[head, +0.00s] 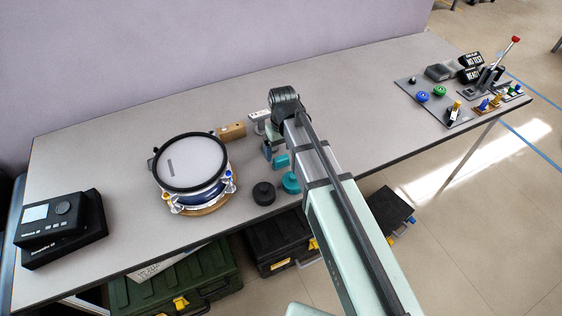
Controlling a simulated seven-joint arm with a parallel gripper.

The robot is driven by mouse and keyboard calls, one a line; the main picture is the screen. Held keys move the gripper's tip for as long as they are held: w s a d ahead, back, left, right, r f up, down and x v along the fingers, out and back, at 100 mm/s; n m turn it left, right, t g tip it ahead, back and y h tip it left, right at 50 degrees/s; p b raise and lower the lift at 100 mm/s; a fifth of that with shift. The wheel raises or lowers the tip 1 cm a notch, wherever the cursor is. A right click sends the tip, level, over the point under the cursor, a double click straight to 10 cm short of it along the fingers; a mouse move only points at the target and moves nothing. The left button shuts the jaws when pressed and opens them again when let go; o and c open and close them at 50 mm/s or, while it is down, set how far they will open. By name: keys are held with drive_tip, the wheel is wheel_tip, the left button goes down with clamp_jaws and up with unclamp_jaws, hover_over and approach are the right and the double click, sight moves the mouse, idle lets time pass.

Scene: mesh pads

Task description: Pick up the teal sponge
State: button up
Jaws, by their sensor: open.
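A small teal block (281,161), which looks like the sponge, lies on the grey table just right of the drum, partly beside my arm. A second teal piece (291,183), rounder and with a raised part, lies just in front of it. My gripper (268,154) points down at the table, close to the left and back of the teal block. It is small and partly hidden by my own arm, so its fingertips and any contact with the block cannot be made out. I see nothing held.
A drum (190,160) stands left of my gripper on the table (110,140). A black round piece (263,193) lies near the front edge, and a tan block (231,132) lies behind. Black devices (60,225) stand far left. A control panel (440,98) lies far right.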

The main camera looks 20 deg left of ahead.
sight(281, 157)
drive_tip(key=shift+s+a+f, duration=0.1)
drive_tip(key=shift+f, duration=1.1)
drive_tip(key=shift+s+a+f, duration=0.1)
drive_tip(key=shift+f, duration=1.05)
drive_tip(key=c, duration=1.1)
drive_tip(key=shift+r, duration=0.15)
drive_tip(key=shift+r, duration=4.9)
drive_tip(key=o, duration=0.5)
drive_tip(key=c, duration=0.4)
